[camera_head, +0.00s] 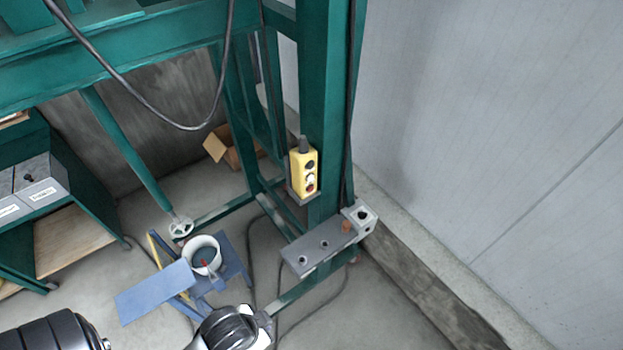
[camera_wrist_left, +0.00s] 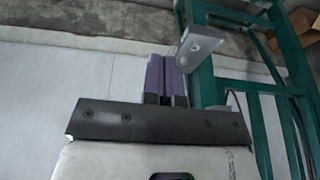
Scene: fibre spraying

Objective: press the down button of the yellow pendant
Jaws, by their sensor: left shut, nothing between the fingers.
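The yellow pendant (camera_head: 303,173) hangs upright on the front of a green post, with a dark cable gland on top. Its face has a dark button above, a pale one in the middle and a red one below; their markings are too small to read. In the left wrist view, my left gripper (camera_wrist_left: 166,78) has its fingers together, with nothing between them. The pendant does not show in that view. In the head view, parts of my arm show at the bottom edge, below and left of the pendant; the fingertips cannot be made out there. My right gripper is not in view.
A grey bracket plate (camera_head: 318,246) juts out below the pendant; a grey bracket (camera_wrist_left: 197,45) shows near my left fingers. The green frame (camera_head: 313,80) stands left of the pale wall (camera_head: 490,130). A blue stand with a white bucket (camera_head: 203,251) is on the floor. A loose cable hangs upper left.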

